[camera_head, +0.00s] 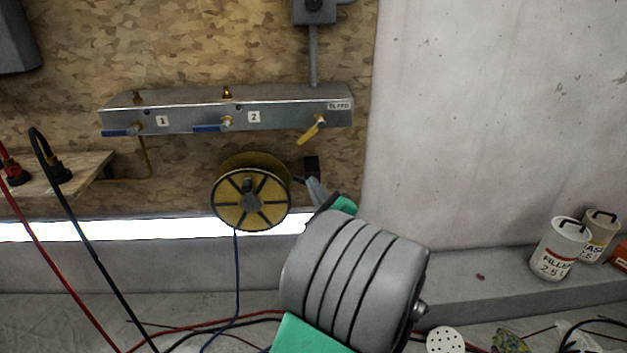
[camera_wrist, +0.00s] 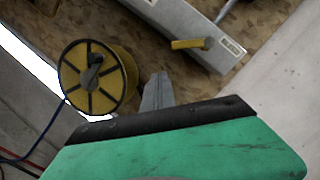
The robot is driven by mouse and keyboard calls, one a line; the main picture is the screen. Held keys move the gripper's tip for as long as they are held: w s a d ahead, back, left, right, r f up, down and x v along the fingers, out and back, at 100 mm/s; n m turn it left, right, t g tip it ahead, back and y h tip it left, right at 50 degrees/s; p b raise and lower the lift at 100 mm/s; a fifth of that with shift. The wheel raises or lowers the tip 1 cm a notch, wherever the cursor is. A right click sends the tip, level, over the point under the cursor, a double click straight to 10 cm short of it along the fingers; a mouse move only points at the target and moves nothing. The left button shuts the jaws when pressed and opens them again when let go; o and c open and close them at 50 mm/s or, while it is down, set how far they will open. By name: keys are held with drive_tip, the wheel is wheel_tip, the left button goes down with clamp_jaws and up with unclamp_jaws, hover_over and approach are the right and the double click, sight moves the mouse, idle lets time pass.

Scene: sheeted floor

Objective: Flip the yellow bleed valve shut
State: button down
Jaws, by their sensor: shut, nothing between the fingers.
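The yellow bleed valve handle (camera_head: 309,132) is at the right end of a grey metal manifold (camera_head: 180,116) on the board wall, below a small label. It slants down and to the left from its brass stem. In the wrist view the yellow handle (camera_wrist: 188,44) shows at the upper right. My gripper (camera_head: 314,184) is below the handle and apart from it, its fingers partly hidden behind my arm. In the wrist view the grey fingers of my gripper (camera_wrist: 157,90) are together and empty, with the handle above and to their right.
Two blue-handled valves (camera_head: 206,128) (camera_head: 122,132) sit along the manifold, handles level. A yellow cable reel (camera_head: 251,193) hangs just left of my gripper. A grey conduit (camera_head: 313,55) rises above the manifold. A concrete wall (camera_head: 500,110) is at right, with cans (camera_head: 558,250) on a ledge.

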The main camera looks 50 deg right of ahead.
sight(310, 130)
drive_tip(key=s+d+m+h, duration=0.3)
drive_tip(key=s, duration=0.1)
drive_tip(key=w+d+r+p, duration=0.1)
drive_tip(key=w+d+r, duration=0.3)
drive_tip(key=w, duration=0.5)
drive_tip(key=shift+w+r+g+y, duration=0.3)
drive_tip(key=shift+w+r+y, duration=0.1)
drive_tip(key=shift+r, duration=0.1)
drive_tip(key=shift+s+r+p, duration=0.1)
drive_tip(key=shift+p, duration=0.35)
